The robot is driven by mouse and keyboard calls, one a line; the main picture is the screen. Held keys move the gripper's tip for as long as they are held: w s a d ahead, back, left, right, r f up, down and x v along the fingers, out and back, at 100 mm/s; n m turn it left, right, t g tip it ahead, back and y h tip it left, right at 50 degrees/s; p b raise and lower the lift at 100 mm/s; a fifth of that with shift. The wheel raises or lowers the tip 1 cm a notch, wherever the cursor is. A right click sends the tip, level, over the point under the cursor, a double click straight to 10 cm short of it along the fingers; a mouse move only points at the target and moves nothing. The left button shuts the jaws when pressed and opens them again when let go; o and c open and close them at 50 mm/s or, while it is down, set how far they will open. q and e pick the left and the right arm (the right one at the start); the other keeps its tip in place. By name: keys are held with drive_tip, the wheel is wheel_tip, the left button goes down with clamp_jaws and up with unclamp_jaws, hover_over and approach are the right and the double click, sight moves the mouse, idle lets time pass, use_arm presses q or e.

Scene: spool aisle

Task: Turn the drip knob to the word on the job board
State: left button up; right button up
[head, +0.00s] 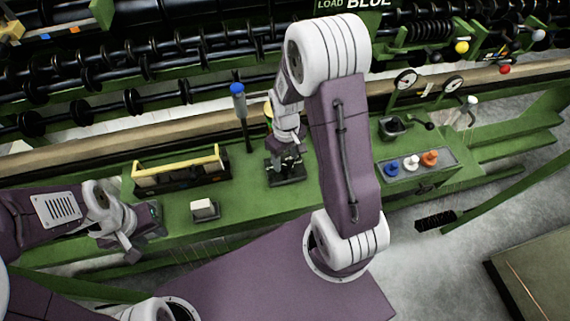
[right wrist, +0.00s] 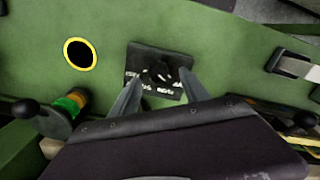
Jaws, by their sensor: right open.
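The drip knob (right wrist: 160,73) is black and sits on a dark square plate (right wrist: 176,53) with small white words that I cannot read. In the head view the dark plate (head: 290,178) shows on the green bench, with the knob hidden behind my wrist. My right gripper (right wrist: 160,92) is open, with its fingertips apart near the plate's near edge, one to each side of the knob; I cannot tell whether they touch it. A sign at the top of the head view (head: 353,4) reads "LOAD BLUE" and is partly cut off. My left gripper (head: 133,248) is at the bench's front left; its jaws are unclear.
A blue-topped lever (head: 239,101) stands behind. Blue, white and orange knobs (head: 411,161) are to the right. A yellow-rimmed hole (right wrist: 80,53) lies beside the plate.

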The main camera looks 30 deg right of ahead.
sight(287, 165)
drive_tip(key=f, duration=0.3)
drive_tip(key=shift+s+d+f, duration=0.1)
drive_tip(key=shift+d+f, duration=0.1)
drive_tip(key=shift+f, duration=0.05)
drive_tip(key=shift+a, duration=0.1)
clamp_jaws()
